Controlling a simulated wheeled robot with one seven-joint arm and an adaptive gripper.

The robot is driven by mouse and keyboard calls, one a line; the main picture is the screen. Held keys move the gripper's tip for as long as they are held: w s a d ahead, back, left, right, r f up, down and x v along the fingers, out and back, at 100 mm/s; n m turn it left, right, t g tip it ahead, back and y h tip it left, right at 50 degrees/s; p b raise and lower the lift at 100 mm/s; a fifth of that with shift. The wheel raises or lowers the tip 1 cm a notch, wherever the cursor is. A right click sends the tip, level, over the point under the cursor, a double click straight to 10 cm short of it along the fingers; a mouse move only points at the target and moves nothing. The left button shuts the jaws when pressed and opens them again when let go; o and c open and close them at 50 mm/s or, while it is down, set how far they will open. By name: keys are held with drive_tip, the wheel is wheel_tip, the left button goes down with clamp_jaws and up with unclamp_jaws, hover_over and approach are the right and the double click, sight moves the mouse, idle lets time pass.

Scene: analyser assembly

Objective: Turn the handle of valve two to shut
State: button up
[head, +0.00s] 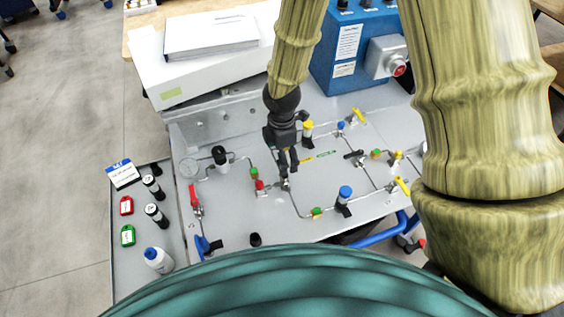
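Several valves with lever handles sit on the grey panel (240,217). I see a red handle (193,195) at the left, a blue handle (203,245) at the front left, a black handle (354,155) right of centre, and yellow handles at the back (359,115) and right (403,187). I cannot read which one is valve two. My gripper (288,168) points down over the middle of the panel, close above a small metal fitting (286,185). Its dark fingers are too small to show whether they are apart or hold anything. Contact with the fitting is unclear.
Thin tubes and capped fittings, such as a blue-topped one (345,194), stand around the gripper. A blue box with a red button (399,68) is behind right. A white binder (210,38) lies behind. A side tray (150,270) holds red and green tags and bottles.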

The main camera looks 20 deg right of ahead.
drive_tip(key=shift+f+p, duration=0.5)
drive_tip(key=shift+f, duration=1.85)
drive_tip(key=c, duration=1)
